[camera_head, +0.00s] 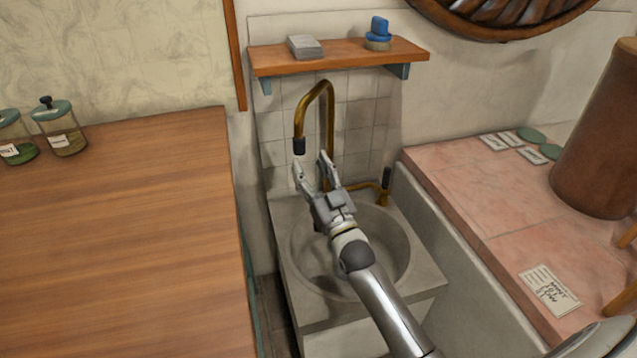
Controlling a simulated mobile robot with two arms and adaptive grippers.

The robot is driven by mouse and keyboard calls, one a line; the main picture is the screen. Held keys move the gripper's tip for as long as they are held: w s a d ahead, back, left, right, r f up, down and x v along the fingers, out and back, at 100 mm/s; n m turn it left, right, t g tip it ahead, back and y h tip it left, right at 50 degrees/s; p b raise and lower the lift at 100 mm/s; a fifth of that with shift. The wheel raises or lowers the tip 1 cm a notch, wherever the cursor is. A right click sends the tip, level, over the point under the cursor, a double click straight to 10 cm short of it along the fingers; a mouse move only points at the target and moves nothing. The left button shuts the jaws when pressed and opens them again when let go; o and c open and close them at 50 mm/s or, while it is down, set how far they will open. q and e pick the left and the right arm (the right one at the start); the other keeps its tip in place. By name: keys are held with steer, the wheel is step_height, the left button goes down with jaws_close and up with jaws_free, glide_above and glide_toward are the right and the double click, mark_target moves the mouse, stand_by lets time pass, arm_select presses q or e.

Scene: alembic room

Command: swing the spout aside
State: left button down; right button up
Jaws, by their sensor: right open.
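The brass spout (329,108) rises behind the stone sink (300,257) and arches over to the left. Its dark tip (299,147) hangs down at the left end of the arch. My right gripper (311,170) is over the basin, with its fingers pointing up and toward the spout. The fingers are open, and nothing shows between them. The fingertips are just below the dark tip, and one finger overlaps the spout's upright in the picture; I cannot tell whether they touch. A brass tap with a dark handle (387,179) stands to the right. My left gripper is not in view.
A wooden shelf (345,58) with a blue-topped item (379,32) hangs above the spout. A wooden counter (120,240) with glass jars (60,130) lies left. A pink counter (480,200) with a brown cylinder (597,140) and a paper note (550,290) lies right.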

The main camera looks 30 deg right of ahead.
steer(key=shift+v, duration=2.15)
